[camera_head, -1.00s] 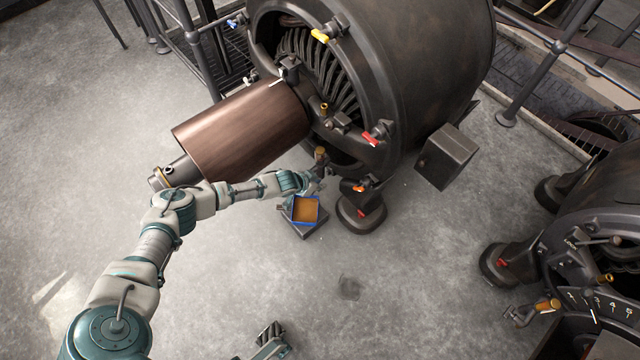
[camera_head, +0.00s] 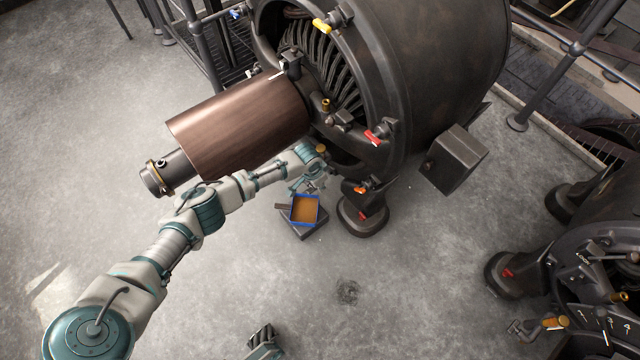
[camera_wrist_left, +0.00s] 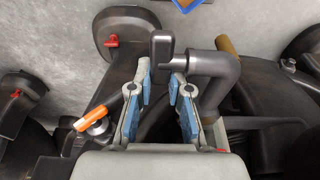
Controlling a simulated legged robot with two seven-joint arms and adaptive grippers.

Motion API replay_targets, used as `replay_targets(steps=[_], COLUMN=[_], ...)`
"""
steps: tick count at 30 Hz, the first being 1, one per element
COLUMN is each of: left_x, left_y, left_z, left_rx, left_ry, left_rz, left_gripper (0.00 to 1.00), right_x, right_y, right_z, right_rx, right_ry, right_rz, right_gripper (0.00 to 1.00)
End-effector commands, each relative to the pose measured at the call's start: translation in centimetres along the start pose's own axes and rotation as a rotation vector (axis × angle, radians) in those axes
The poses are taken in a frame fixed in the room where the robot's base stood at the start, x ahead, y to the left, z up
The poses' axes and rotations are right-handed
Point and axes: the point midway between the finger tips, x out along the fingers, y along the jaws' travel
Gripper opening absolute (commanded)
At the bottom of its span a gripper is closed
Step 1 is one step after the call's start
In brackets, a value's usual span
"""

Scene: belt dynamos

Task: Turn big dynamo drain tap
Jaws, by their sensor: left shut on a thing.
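The big dynamo (camera_head: 435,75) stands at the top of the head view. Its drain tap, a dark elbow pipe (camera_wrist_left: 215,68) with a brass-coloured end (camera_wrist_left: 226,45) and a dark block-like handle (camera_wrist_left: 162,46), fills the middle of the wrist view. In the head view the brass-coloured part (camera_head: 321,149) shows just above my left wrist; my arm hides most of the rest. My left gripper (camera_wrist_left: 160,66) is shut on the tap handle, its fingers on either side; it also shows in the head view (camera_head: 316,183). My right gripper (camera_head: 263,338) is at the bottom edge, its jaws unclear.
A blue-rimmed tray (camera_head: 293,213) with brown contents sits on the floor below my left gripper. An orange-handled valve (camera_head: 361,189) is just right of it, also in the wrist view (camera_wrist_left: 91,118). A second dynamo (camera_head: 600,245) stands at right. The foreground floor is clear.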

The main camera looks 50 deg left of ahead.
Motion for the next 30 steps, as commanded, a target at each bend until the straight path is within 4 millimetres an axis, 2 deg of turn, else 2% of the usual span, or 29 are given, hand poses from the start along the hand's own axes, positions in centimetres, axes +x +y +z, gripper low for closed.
replay_targets(steps=[8, 9, 11, 12, 23, 26, 30], left_x=[-0.3, -0.3, -0.3, -0.3, -0.6, -1.8, -4.7], left_y=[-0.3, -0.3, -0.3, -0.2, -0.1, -0.1, -0.1], left_z=[-0.5, -0.5, -0.4, -0.4, -0.2, -0.2, -0.2], left_rx=[-0.002, -0.002, -0.002, -0.002, 0.0, 0.001, 0.001], left_ry=[0.014, 0.014, 0.014, 0.012, 0.008, 0.008, 0.01], left_rz=[-0.005, -0.005, -0.005, -0.004, -0.002, -0.001, -0.001], left_gripper=[0.0, 0.25, 0.4, 0.44, 0.44, 0.44, 0.44], right_x=[0.1, 0.1, 0.1, 0.1, 0.1, 0.1, 0.1], right_y=[0.0, 0.0, 0.0, 0.0, -0.1, -0.1, -0.1], right_z=[-0.2, -0.2, -0.2, -0.2, -0.8, -0.8, -0.7], right_rx=[0.0, 0.0, 0.0, 0.001, -0.001, -0.001, 0.0], right_ry=[0.005, 0.005, 0.006, 0.006, 0.01, 0.01, 0.009], right_rz=[0.0, 0.0, 0.0, 0.0, -0.003, -0.002, -0.002], right_gripper=[0.4, 0.4, 0.4, 0.4, 0.4, 0.4, 0.4])
